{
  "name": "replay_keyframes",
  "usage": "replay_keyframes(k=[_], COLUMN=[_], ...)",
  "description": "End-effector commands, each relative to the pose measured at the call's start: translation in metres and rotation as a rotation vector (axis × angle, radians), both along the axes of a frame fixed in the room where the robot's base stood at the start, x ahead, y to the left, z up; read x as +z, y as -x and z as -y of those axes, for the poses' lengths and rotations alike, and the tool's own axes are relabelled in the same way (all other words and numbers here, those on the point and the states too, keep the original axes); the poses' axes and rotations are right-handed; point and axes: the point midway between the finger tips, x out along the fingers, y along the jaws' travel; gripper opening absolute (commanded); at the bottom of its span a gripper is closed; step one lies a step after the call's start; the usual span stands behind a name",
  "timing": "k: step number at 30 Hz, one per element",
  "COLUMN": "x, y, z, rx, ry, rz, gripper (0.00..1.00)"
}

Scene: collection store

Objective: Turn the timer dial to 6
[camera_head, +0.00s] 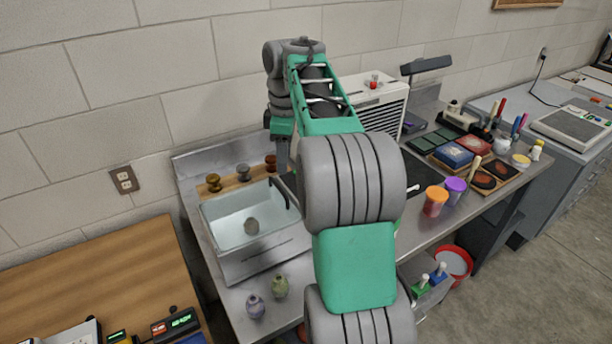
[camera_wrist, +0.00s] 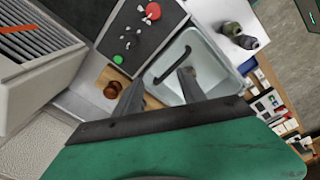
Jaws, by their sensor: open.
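I cannot make out a timer dial or its numbers in either view. A white vented cabinet (camera_head: 378,106) stands against the wall, with a small red knob (camera_head: 374,79) on top; my arm hides part of it. Its slatted side (camera_wrist: 32,62) shows at the left of the wrist view. My gripper (camera_wrist: 161,78) is open and empty, its two fingers apart above the bench. In the head view my gripper (camera_head: 283,158) hangs beside the cabinet, over the back right of the sink. A dark panel (camera_wrist: 125,30) in the wrist view carries a red round part and a green one.
The white sink (camera_head: 225,215) with a dark faucet lies below my gripper. Brown knob-like pieces (camera_head: 213,180) stand on a wooden strip behind it. Two small vases (camera_head: 255,306) stand in front. Orange (camera_head: 435,202) and purple (camera_head: 454,188) jars stand right. A wooden table (camera_head: 110,275) is at left.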

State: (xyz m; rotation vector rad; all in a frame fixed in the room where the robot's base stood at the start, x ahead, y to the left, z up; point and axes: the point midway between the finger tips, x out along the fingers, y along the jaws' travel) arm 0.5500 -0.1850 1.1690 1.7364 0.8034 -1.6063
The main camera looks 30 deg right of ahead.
Motion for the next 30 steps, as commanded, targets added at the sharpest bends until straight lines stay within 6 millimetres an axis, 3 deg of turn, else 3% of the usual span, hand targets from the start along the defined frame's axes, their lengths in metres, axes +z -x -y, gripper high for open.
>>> replay_keyframes(k=[1, 3, 6, 18, 22, 30], x=[-0.010, -0.016, -0.023, -0.091, -0.100, -0.099], y=[-0.007, -0.010, -0.011, -0.011, -0.011, -0.011], z=[0.027, 0.053, 0.071, 0.076, 0.075, 0.075], rx=[0.059, 0.139, 0.200, 0.211, 0.212, 0.211], ry=[0.007, 0.015, 0.022, 0.023, 0.024, 0.024], rz=[-0.025, -0.050, -0.068, -0.070, -0.069, -0.069], gripper=[0.48, 0.48, 0.48, 0.48, 0.48, 0.48])
